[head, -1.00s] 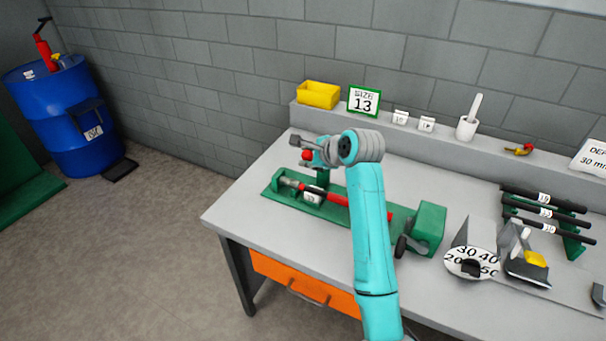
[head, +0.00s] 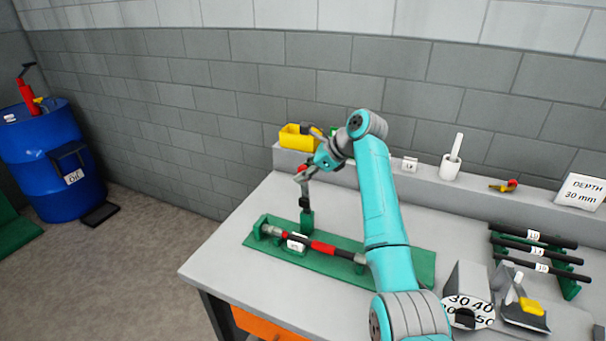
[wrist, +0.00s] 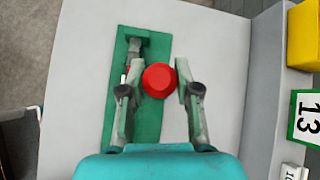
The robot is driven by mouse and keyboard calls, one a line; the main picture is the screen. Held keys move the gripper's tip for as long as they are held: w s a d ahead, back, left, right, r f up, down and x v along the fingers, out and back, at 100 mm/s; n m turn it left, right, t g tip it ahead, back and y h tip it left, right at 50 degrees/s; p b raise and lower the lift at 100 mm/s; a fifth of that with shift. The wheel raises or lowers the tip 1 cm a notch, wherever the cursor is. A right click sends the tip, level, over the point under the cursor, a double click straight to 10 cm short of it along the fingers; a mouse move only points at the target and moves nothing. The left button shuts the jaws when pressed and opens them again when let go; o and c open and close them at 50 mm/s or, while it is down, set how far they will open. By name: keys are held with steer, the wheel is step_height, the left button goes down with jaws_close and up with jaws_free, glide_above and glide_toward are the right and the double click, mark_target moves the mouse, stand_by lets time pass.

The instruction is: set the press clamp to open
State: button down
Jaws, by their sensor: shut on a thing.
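The press clamp has a green post (head: 307,220) on a long green base plate (head: 415,262). Its lever (head: 304,195) stands roughly upright with a red knob (head: 302,169) on top. My gripper (head: 301,175) is shut on the red knob. In the wrist view the red knob (wrist: 160,80) sits between the two fingers of my gripper (wrist: 157,72), with the base plate (wrist: 152,125) below. A red and black tool (head: 325,248) with a white label lies along the base. My fingers hide part of the knob's sides.
A yellow bin (head: 295,138) and a white cup (head: 450,167) stand on the back ledge (head: 375,165). A rack of black bars (head: 530,248) and a numbered dial (head: 466,310) are at the right. The table's left part (head: 225,255) is clear.

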steer(key=shift+w, duration=0.1)
steer(key=c, duration=0.8)
jaws_free()
steer(key=v, duration=1.2)
steer(key=shift+f, duration=0.1)
